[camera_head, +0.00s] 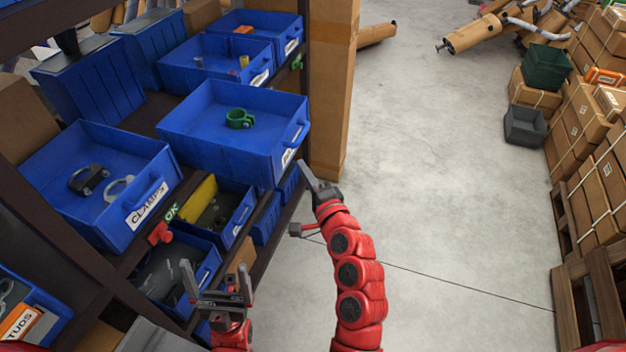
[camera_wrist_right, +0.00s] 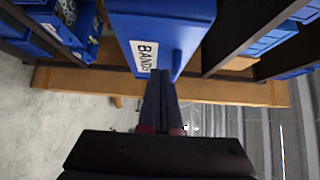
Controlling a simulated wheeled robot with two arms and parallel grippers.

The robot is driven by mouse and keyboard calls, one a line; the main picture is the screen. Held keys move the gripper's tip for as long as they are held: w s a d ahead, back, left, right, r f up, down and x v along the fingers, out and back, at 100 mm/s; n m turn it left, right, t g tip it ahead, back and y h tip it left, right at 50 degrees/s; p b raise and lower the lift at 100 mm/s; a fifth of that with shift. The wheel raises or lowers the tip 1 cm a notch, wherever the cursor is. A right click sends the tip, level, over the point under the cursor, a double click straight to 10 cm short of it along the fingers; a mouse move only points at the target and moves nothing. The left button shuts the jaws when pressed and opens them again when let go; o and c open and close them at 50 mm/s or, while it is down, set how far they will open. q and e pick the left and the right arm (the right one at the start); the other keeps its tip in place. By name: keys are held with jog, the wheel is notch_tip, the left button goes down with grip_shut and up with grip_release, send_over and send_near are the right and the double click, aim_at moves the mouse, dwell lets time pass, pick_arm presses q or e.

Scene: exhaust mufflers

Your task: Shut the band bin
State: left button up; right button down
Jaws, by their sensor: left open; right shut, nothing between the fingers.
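The band bin (camera_head: 222,146) is a blue open-topped bin on the shelf, holding a green ring clamp (camera_head: 239,118). It is drawn out, its front jutting past the shelf edge. The right wrist view shows its front (camera_wrist_right: 182,28) with the white BANDS label (camera_wrist_right: 145,56) and a blue handle (camera_wrist_right: 176,66). My right gripper (camera_head: 304,168) is shut and empty, its tips at the lower front of the bin near the handle. I cannot tell whether they touch it. My left gripper (camera_head: 218,282) is open and empty, lower left, in front of the lower bins.
The CLAMPS bin (camera_head: 120,222) stands left of the band bin, another blue bin (camera_head: 205,75) behind it. A red clip with a green OK tag (camera_head: 172,212) sits at the shelf edge. A cardboard column (camera_head: 331,100) stands beyond.

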aim_at(281, 156)
jog(key=a+p, duration=0.1)
jog(key=w+a, duration=0.1)
jog(key=a, duration=0.1)
jog(key=shift+w+a+r+p, duration=0.1)
jog(key=shift+a+r+p, duration=0.05)
jog(key=shift+p, duration=0.2)
jog(key=shift+a, duration=0.2)
jog(key=shift+f, duration=0.2)
jog(key=shift+w+a, duration=0.1)
jog(key=shift+a, duration=0.05)
